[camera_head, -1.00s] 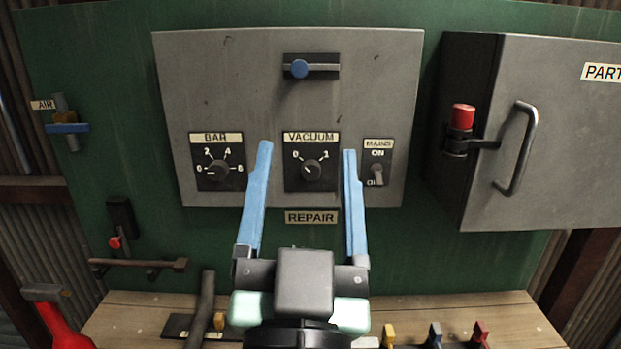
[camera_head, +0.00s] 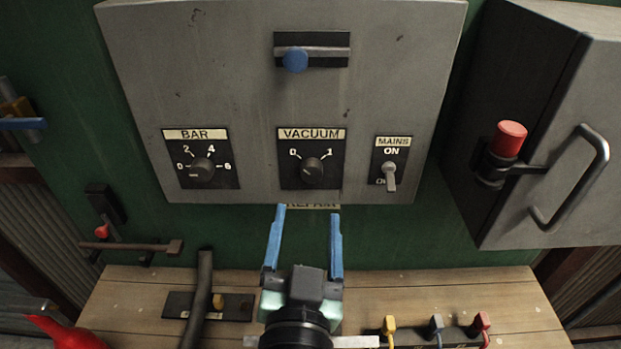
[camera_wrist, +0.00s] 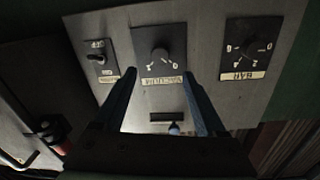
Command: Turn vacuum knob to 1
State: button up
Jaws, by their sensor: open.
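The black vacuum knob (camera_head: 312,168) sits on a dark plate under a VACUUM label, with 0 at its upper left and 1 at its upper right. Its mark seems to point up-left, towards 0, but is small. My gripper (camera_head: 308,210) is open and empty; in the head view its blue fingertips appear just below the vacuum plate, one on each side of the knob's line. The wrist view is upside down; there the vacuum knob (camera_wrist: 160,55) shows between and beyond the two fingertips (camera_wrist: 158,74). I see no contact with the knob.
The BAR knob (camera_head: 203,171) is left of the vacuum plate and the MAINS switch (camera_head: 389,176) is right of it. A blue-knobbed slider (camera_head: 295,60) is above. A grey cabinet with a red button (camera_head: 508,139) juts out at right. A wooden bench (camera_head: 390,290) lies below.

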aim_at(311, 175)
jog(key=w+p, duration=0.1)
jog(key=w, duration=0.3)
jog(key=w+p, duration=0.1)
jog(key=w, duration=0.2)
jog(key=shift+d+r+p, duration=0.2)
jog(key=shift+r+p, duration=0.05)
jog(key=shift+p, duration=0.05)
jog(key=shift+w+f, duration=0.15)
jog(key=shift+w, duration=0.6)
grip_shut()
